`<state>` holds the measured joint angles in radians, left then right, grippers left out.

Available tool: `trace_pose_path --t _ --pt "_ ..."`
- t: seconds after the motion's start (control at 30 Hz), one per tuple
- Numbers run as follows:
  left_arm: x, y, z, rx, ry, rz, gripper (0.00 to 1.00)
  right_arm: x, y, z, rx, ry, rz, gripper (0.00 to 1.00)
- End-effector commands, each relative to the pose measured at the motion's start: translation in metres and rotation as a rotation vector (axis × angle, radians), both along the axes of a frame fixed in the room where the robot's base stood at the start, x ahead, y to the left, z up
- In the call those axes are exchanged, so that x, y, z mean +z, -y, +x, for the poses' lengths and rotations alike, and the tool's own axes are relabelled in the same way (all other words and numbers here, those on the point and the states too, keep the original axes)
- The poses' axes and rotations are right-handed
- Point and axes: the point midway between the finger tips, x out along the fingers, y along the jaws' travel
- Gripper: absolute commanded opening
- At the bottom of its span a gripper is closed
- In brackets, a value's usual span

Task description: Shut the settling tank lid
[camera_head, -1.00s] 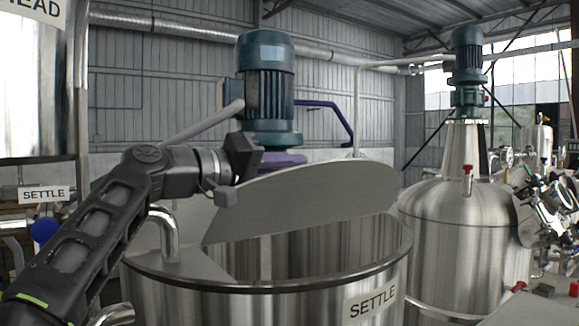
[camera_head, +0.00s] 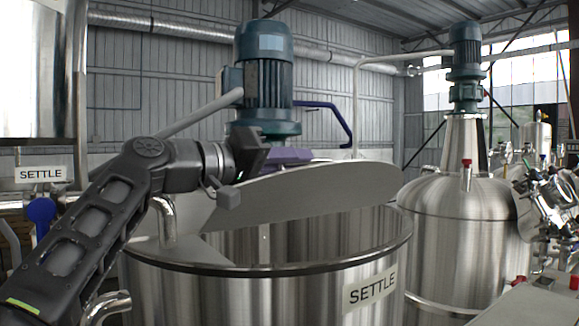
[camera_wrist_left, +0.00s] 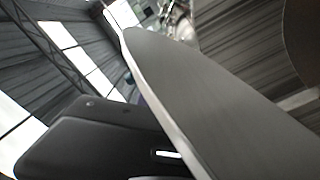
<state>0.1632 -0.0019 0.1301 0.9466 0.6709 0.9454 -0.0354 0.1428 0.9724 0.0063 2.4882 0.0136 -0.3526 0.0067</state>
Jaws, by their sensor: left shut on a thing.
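The settling tank (camera_head: 230,295) is a round steel vessel with a SETTLE label (camera_head: 369,288) on its front. Its flat grey half-round lid (camera_head: 310,195) stands tilted up over the opening, so the dark inside shows below it. My left gripper (camera_head: 243,178) comes in from the left and is shut on the lid at its left edge. In the left wrist view the lid (camera_wrist_left: 215,110) runs large across the picture, with a black finger (camera_wrist_left: 95,140) against it. The other finger is not clear there. My right gripper is not in view.
A blue-green motor (camera_head: 264,75) stands behind the lid with a purple part below it. A bent steel pipe (camera_head: 165,222) rises at the tank's left rim. Another steel tank (camera_head: 465,235) with a motor stands to the right. Valves and gauges (camera_head: 550,200) crowd the far right.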

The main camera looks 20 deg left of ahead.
Motion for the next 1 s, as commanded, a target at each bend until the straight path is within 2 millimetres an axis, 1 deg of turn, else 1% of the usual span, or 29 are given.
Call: trace_pose_path --t 0.03,0.17,0.4,0.6,0.8,1.0 --pt "-0.012 0.005 -0.003 -0.004 0.015 0.026 0.0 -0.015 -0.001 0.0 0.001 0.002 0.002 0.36" --pt "-0.027 0.016 -0.009 -0.005 0.064 0.111 0.0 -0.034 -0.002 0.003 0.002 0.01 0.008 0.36" --pt "-0.058 0.034 -0.02 -0.007 0.166 0.286 0.0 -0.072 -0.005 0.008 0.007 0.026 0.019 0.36" --pt "-0.08 0.042 -0.024 -0.004 0.241 0.415 0.0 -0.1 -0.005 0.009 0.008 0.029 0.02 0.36" --pt "-0.093 0.044 -0.025 -0.003 0.29 0.501 0.0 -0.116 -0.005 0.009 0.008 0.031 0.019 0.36" --pt "-0.098 0.044 -0.025 -0.005 0.309 0.538 0.0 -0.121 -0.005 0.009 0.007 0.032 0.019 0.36"
